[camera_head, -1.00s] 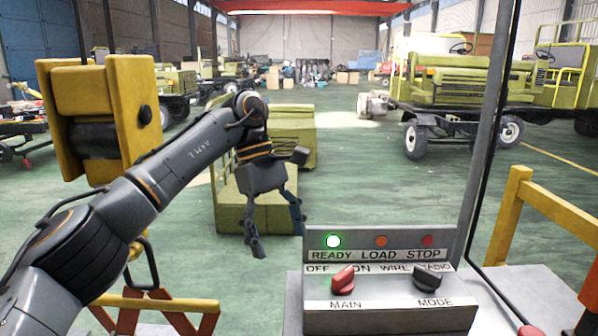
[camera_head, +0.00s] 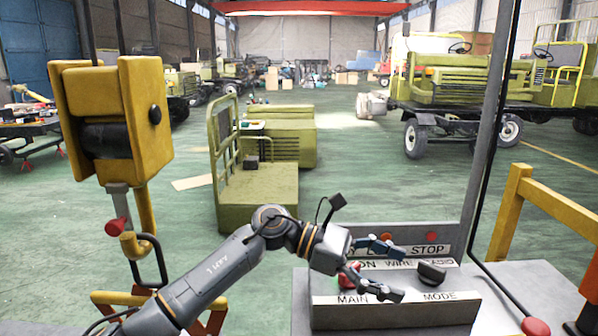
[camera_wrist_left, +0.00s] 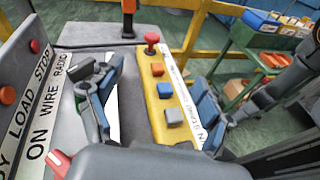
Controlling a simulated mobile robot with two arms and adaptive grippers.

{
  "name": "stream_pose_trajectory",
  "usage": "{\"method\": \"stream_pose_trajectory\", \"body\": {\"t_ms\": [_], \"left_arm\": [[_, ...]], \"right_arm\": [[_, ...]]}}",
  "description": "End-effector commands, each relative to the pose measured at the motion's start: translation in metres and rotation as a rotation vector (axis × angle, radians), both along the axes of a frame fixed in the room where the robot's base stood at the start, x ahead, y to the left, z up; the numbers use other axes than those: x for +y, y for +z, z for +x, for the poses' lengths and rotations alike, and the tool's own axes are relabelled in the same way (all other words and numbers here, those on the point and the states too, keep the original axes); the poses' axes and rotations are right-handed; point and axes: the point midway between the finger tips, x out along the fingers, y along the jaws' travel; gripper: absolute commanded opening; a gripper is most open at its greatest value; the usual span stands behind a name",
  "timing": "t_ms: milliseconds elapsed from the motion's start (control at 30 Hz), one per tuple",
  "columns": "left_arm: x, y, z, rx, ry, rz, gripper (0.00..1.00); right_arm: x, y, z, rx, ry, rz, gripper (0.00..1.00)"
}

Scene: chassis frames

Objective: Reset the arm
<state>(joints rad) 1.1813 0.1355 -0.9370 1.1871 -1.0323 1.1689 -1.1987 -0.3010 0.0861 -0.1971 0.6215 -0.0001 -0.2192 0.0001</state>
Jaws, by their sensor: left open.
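My left gripper (camera_head: 400,272) is open, its fingers pointing right over the grey control box (camera_head: 395,318). The fingers look empty. The red MAIN knob (camera_head: 349,279) is partly hidden behind the gripper; its white-marked top shows in the left wrist view (camera_wrist_left: 57,161). The black MODE knob (camera_head: 432,274) is just right of the fingertips. I cannot tell whether they touch. The orange LOAD light (camera_head: 386,237) and red STOP light (camera_head: 432,237) show; the READY light is hidden behind my gripper. My right gripper is not in view.
A yellow hook block (camera_head: 112,110) hangs at the left. A grey post and yellow railing (camera_head: 515,205) stand at the right. A green cart (camera_head: 258,195) stands beyond the box.

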Motion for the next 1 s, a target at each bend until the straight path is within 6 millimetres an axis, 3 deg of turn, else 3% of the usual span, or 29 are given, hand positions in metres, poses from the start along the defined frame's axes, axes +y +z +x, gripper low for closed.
{"method": "stream_pose_trajectory", "body": {"t_ms": [67,167,267,367,500,600,733,833,867,1000], "left_arm": [[-0.012,0.011,-0.004,0.195,0.103,-0.188,0.79],[-0.007,0.03,0.006,0.471,0.252,-0.414,0.79],[0.019,0.036,0.027,0.773,0.4,-0.624,0.79],[0.061,0.023,0.05,1.09,0.548,-0.82,0.79],[0.134,-0.029,0.071,1.541,0.758,-1.073,0.79],[0.181,-0.079,0.07,1.821,0.892,-1.224,0.79],[0.234,-0.148,0.046,2.146,1.063,-1.401,0.79],[0.271,-0.204,0.01,2.388,1.21,-1.54,0.79],[0.281,-0.219,-0.004,-2.397,-1.227,1.543,0.79],[0.317,-0.279,-0.075,-2.082,-1.13,1.346,0.79]], "right_arm": [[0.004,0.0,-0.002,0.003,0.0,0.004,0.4],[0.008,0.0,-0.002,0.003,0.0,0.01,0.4],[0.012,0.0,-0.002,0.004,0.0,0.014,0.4],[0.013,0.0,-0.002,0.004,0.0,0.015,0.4],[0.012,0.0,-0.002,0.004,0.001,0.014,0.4],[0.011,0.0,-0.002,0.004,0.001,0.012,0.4],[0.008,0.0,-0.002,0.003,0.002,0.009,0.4],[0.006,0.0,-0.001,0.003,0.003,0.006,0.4],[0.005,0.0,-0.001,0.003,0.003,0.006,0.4],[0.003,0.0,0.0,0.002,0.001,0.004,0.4]]}}
